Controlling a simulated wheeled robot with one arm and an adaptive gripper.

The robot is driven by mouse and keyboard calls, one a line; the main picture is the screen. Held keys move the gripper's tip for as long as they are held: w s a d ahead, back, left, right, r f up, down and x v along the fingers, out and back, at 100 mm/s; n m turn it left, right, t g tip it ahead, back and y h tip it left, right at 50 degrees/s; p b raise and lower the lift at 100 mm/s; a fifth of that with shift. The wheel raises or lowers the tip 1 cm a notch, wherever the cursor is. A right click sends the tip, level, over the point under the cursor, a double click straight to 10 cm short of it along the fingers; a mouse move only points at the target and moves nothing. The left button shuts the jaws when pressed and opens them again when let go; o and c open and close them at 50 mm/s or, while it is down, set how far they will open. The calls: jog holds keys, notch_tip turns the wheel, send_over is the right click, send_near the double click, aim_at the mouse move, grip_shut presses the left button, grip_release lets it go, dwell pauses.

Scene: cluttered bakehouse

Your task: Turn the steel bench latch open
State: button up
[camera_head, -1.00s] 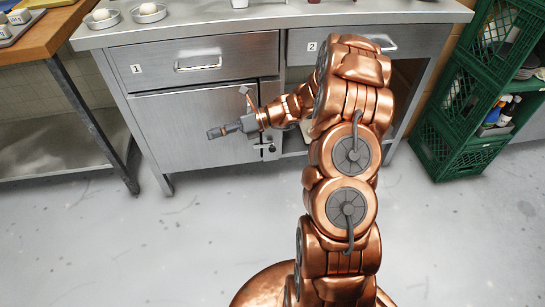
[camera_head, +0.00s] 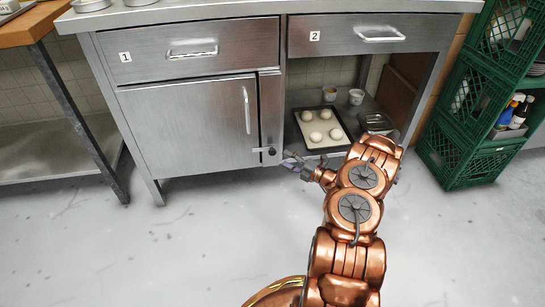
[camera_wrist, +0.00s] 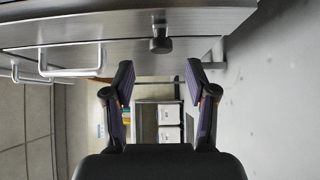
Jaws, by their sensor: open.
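The steel bench latch (camera_head: 262,150) is a small bar with a dark round knob, low on the bench front. It lies about level across the gap between the door's lower right edge and the post. The steel door (camera_head: 190,120) with its upright handle is shut. In the wrist view the latch knob (camera_wrist: 160,45) shows ahead, between the fingers in the picture. My gripper (camera_head: 287,161) is open and empty, just right of and below the latch. Its two fingers (camera_wrist: 159,76) stand apart in the wrist view, with no clear contact with the knob.
Drawers 1 (camera_head: 190,50) and 2 (camera_head: 350,33) above are shut. The open bay at right holds a tray (camera_head: 334,143) of dough balls, small cups (camera_head: 356,97) and a container (camera_head: 376,122). Green crates (camera_head: 455,150) stand at right. Floor in front is clear.

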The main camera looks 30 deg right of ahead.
aim_at(274, 153)
jog(key=shift+b+x, duration=1.15)
jog(key=shift+x, duration=2.7)
grip_shut()
